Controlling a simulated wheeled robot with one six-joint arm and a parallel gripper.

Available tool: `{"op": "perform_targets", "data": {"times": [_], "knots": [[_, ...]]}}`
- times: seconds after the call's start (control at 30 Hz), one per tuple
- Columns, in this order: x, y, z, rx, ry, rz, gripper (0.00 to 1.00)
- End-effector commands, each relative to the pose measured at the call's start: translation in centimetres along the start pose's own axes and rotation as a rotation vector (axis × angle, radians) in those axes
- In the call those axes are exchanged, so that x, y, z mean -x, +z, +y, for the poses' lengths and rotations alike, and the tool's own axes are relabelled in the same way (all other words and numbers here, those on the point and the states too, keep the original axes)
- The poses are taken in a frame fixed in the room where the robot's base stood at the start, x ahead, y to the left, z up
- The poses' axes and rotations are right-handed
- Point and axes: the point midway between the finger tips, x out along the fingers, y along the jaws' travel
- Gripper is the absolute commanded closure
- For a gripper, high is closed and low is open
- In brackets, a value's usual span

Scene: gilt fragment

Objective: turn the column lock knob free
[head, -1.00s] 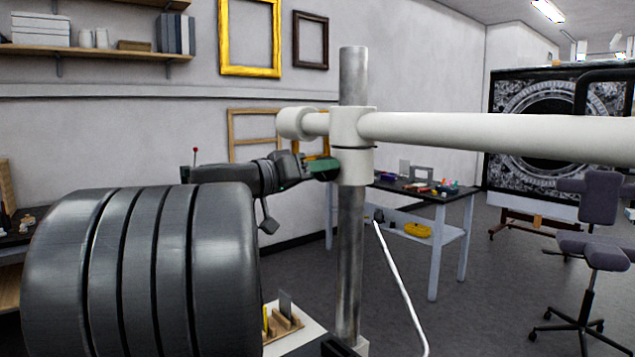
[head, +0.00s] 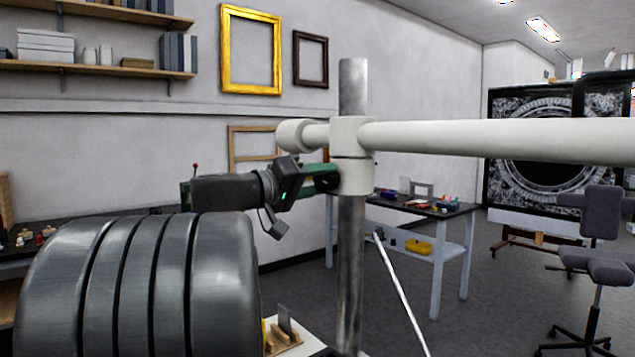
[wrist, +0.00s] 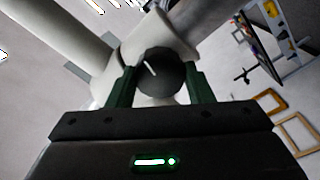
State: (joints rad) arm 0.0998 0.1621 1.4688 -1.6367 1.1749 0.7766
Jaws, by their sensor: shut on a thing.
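The lock knob (wrist: 160,72) is a dark round knob with a white mark line, on the side of a white collar in the wrist view. The mark slants up and to the left. My gripper (wrist: 161,88) has one green finger on each side of the knob and is shut on it. In the head view my gripper (head: 322,178) reaches in from the left to the white collar (head: 352,150), and the knob is hidden there. The collar sits around the upright metal column (head: 351,250).
A long white horizontal arm (head: 490,135) runs right from the collar. A thin white rod (head: 402,295) slants down beside the column. A worktable (head: 420,205) with small items stands behind. A swivel chair (head: 600,215) and a large dark ornate panel (head: 545,135) are at right.

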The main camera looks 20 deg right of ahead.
Motion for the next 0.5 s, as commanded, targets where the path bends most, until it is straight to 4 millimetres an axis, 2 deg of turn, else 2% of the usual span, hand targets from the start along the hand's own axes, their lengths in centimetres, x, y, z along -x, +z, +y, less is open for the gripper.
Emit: {"op": "perform_targets", "data": {"times": [0.23, 0.27, 0.33, 0.5], "knots": [[0.0, 0.04, -0.03, -0.001, 0.0, -0.001, 0.76], [0.0, 0.04, -0.03, -0.001, 0.0, -0.001, 0.48], [0.0, 0.03, -0.03, -0.001, 0.0, -0.001, 0.34], [0.0, 0.02, -0.02, -0.001, 0.0, 0.0, 0.32]]}}
